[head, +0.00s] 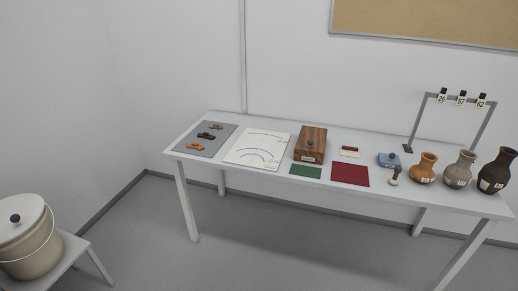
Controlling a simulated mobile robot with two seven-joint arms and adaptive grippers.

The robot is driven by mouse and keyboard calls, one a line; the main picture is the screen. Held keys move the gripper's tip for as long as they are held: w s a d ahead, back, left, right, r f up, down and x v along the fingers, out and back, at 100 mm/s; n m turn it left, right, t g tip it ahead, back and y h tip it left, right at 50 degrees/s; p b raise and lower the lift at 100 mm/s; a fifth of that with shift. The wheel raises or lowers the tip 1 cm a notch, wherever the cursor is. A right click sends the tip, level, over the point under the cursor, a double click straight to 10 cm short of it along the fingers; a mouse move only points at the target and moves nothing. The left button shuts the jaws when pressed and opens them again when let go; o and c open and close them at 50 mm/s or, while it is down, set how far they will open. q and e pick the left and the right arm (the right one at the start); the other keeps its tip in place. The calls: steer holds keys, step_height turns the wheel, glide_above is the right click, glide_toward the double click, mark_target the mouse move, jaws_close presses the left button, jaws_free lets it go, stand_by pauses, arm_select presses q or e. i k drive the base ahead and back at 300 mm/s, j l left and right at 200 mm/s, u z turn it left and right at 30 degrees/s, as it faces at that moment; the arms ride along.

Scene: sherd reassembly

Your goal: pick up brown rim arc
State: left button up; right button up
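Three small curved sherds lie on a grey mat (223,142) at the left end of the white table. The middle one is a dark brown arc (206,136). An orange-brown arc (194,147) lies nearer the front edge, and a greyish-brown arc (216,127) lies farther back. They are too small to tell which edges are rims. Neither of my grippers is in view, and nothing touches the sherds.
A white sheet with curved lines (245,155) lies right of the mat. Farther right are a wooden box (311,143), red cloth (350,174), and orange (424,169), grey (459,170) and dark (495,173) jars. A lidded bucket (31,252) stands lower left.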

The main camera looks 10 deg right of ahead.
mark_target(205, 135)
steer(key=z, duration=0.5)
steer(key=i+j+z, duration=0.5)
steer(key=j+z, duration=0.2)
steer(key=i+j+z, duration=0.1)
steer(key=j, duration=0.25)
steer(key=i+j, duration=0.15)
steer(key=j, duration=0.15)
steer(key=i+j+z, duration=0.15)
steer(key=j, duration=0.2)
steer(key=k, duration=0.05)
